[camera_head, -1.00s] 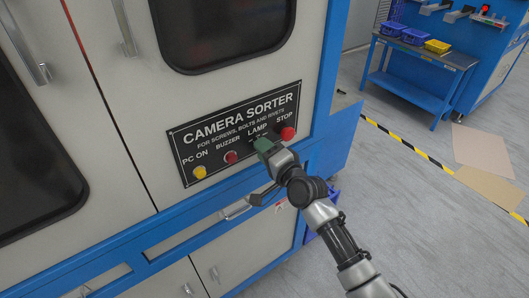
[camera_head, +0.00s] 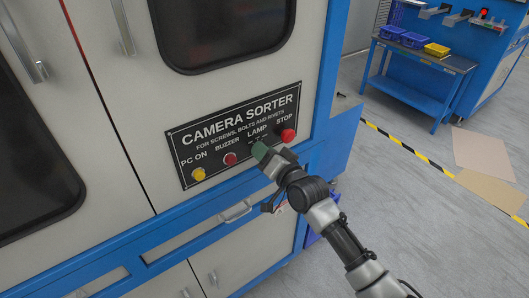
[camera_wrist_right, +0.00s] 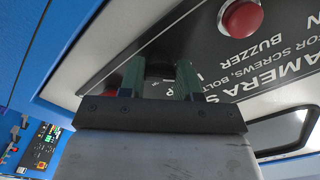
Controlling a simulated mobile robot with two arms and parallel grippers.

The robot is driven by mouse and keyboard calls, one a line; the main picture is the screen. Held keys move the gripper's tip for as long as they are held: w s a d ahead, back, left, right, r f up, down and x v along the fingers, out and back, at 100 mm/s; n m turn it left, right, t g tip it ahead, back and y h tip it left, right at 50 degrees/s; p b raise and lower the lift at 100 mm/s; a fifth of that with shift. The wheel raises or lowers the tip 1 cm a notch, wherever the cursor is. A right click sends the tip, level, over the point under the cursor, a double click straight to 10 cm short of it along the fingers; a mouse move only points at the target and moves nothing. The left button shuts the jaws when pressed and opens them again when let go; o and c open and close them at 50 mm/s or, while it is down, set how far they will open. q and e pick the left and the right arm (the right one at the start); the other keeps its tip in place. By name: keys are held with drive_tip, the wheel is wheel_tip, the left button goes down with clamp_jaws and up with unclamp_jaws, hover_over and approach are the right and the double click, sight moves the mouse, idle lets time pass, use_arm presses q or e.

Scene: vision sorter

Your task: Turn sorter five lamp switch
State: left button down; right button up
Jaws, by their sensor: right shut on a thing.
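The black control panel (camera_head: 215,132) labelled CAMERA SORTER is on the front of the pale sorter cabinet. The lamp switch is hidden behind my right gripper in the head view, below the LAMP label. In the right wrist view the dark lamp switch (camera_wrist_right: 160,66) shows partly between the green fingertips. My right gripper (camera_head: 261,151) is at the panel, shut on this switch; it also shows in the right wrist view (camera_wrist_right: 158,78). The switch's exact angle cannot be made out. My left gripper is not in view.
On the panel are a yellow PC ON button (camera_head: 199,174), a red BUZZER button (camera_head: 230,158) left of the gripper and a red STOP button (camera_head: 288,135) close on its right. A cabinet handle (camera_head: 236,212) is below. Open floor (camera_head: 400,190) lies to the right.

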drive_tip(key=shift+f, duration=0.1)
drive_tip(key=o, duration=0.9)
drive_tip(key=shift+o, duration=0.2)
drive_tip(key=b+v, duration=0.1)
drive_tip(key=v, duration=0.9)
drive_tip(key=shift+s+d, duration=0.25)
drive_tip(key=shift+s, duration=0.05)
